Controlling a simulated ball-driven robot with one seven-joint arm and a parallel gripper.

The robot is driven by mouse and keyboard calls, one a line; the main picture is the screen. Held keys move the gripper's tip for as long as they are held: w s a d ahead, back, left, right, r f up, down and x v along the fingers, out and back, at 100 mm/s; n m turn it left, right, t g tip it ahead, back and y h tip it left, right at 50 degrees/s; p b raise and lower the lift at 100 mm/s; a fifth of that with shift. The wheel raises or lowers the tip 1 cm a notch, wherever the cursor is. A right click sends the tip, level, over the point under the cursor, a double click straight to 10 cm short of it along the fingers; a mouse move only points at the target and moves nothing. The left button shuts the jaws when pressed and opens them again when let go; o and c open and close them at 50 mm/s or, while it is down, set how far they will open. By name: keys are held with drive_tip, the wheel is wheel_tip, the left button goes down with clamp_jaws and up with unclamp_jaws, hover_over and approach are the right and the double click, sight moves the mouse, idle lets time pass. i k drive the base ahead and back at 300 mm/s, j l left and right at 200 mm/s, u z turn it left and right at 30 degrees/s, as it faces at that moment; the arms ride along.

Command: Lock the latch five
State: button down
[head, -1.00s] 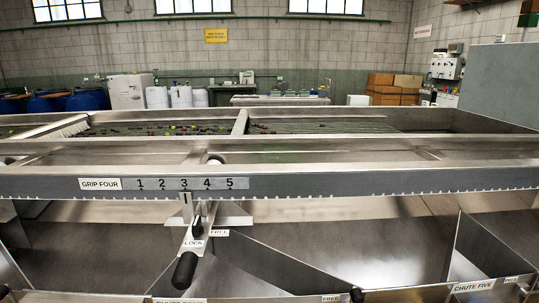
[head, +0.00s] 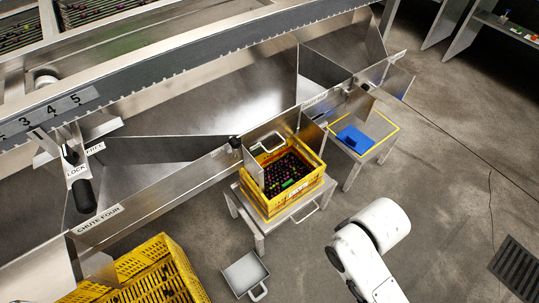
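A label that reads as chute five (head: 314,99) is on the steel chute front in the middle of the head view, its print too small to read sharply now. A black knob (head: 235,142) sits on the front rim left of it, beside a small white plate. Another dark knob (head: 348,85) sits on the rim right of it. I cannot tell which knob is latch five, or whether it is locked. My white arm shows at the lower right, apart from the chutes. My gripper is not in view.
A yellow crate of dark fruit (head: 303,156) stands on a steel stand below the chute. A yellow-edged table with a blue item (head: 355,138) stands right.

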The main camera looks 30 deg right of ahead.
sight(234, 143)
drive_tip(key=i+j, duration=1)
